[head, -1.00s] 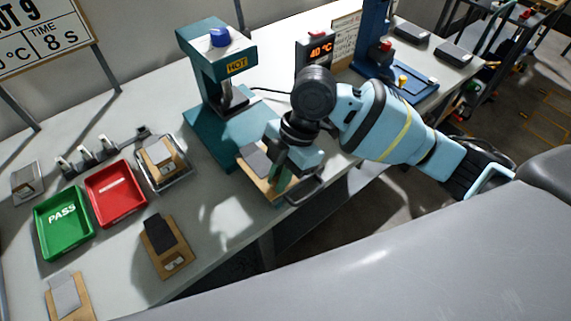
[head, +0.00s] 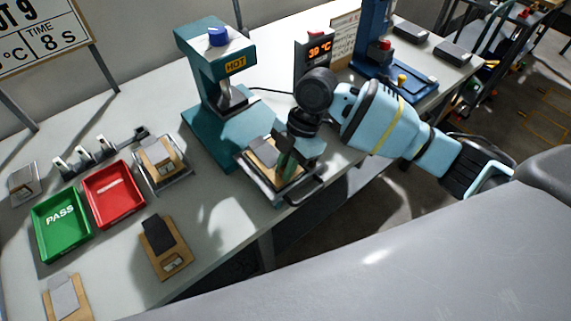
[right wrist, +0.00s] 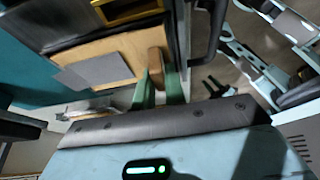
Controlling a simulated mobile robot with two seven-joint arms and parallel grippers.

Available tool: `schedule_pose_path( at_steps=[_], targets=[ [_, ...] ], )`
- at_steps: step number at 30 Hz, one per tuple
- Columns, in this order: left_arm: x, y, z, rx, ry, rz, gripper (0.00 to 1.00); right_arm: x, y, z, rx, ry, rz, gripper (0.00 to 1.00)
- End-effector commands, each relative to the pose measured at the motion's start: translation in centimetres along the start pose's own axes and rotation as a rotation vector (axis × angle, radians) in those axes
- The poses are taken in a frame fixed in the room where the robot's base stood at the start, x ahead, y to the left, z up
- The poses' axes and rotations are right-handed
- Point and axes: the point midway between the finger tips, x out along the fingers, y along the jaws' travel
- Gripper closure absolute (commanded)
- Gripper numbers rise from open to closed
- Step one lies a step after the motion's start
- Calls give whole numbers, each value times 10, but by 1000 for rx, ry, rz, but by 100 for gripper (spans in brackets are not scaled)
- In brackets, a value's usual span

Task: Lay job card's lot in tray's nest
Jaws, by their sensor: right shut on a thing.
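My right gripper (head: 287,163) is shut on a tan board (head: 262,165) with a grey piece on top. The board is within the metal tray (head: 277,203) in front of the teal press; I cannot tell whether it rests on the bottom. In the right wrist view my green fingers (right wrist: 157,88) close on a wooden block at the edge of the board (right wrist: 115,48), and the tray's dark rim (right wrist: 184,30) runs beside it. The job card (head: 42,38) stands at the upper left, partly cut off, showing "OT 9" and "8 s". My left gripper is not in view.
The teal press (head: 208,125) reads HOT; a display (head: 318,52) shows 39 °C. To the left are a green PASS bin (head: 60,222), a red bin (head: 114,195), another loaded tray (head: 162,162) and boards with a dark piece (head: 165,248) and a grey piece (head: 68,297).

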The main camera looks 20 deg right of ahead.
Motion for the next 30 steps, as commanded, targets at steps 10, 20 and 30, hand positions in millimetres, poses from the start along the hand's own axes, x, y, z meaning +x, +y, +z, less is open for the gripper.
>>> schedule_pose_path(
  at_steps=[10,20,30],
  targets=[
    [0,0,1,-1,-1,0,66,3,0,1,0,0,0,84],
    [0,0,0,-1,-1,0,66,2,0,1,0,0,1,66],
    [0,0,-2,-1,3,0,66,-24,1,0,0,-2,4,66]
  ],
)
